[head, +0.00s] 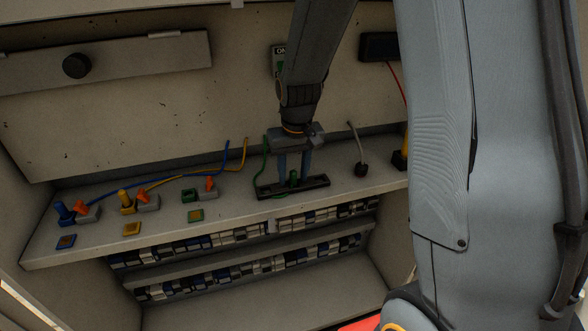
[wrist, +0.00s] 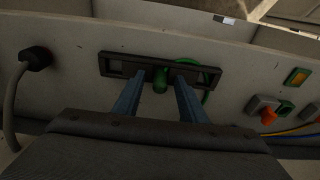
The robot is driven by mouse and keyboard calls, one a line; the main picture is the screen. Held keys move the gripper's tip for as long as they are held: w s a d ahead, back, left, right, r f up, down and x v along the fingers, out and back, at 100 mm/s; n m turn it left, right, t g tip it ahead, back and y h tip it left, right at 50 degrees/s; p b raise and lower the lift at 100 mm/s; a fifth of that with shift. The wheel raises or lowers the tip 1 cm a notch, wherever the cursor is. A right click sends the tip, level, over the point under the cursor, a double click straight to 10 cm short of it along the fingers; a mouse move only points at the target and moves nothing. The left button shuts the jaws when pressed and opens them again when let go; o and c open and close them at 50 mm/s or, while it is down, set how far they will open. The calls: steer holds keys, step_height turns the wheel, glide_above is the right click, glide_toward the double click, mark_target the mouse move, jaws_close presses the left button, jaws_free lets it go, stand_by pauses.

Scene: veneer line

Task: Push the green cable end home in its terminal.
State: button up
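The green cable end (head: 294,177) stands upright in a dark slotted holder (head: 319,183) on the shelf; its green cable loops up behind. My gripper (head: 293,180) is down over it, with one finger on each side. In the wrist view the green cable end (wrist: 160,80) shows between the two blue-grey fingers, which look apart from it, so my gripper (wrist: 164,77) is open around it. The green terminal (head: 189,196) is to the left, with an orange lever (head: 211,183) and a green label (head: 196,216) in front. The terminal (wrist: 286,108) also shows at the right of the wrist view.
Blue (head: 62,212) and yellow (head: 126,202) cable ends stand at their terminals on the left, their cables crossing the shelf behind. A black plug (head: 361,169) on a grey cable stands right of the holder. The shelf between holder and green terminal is mostly clear.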

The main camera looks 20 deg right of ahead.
mark_target(293, 171)
jaws_close()
steer(key=shift+r, duration=0.2)
steer(key=shift+r+p, duration=1.95)
steer(key=shift+r, duration=0.2)
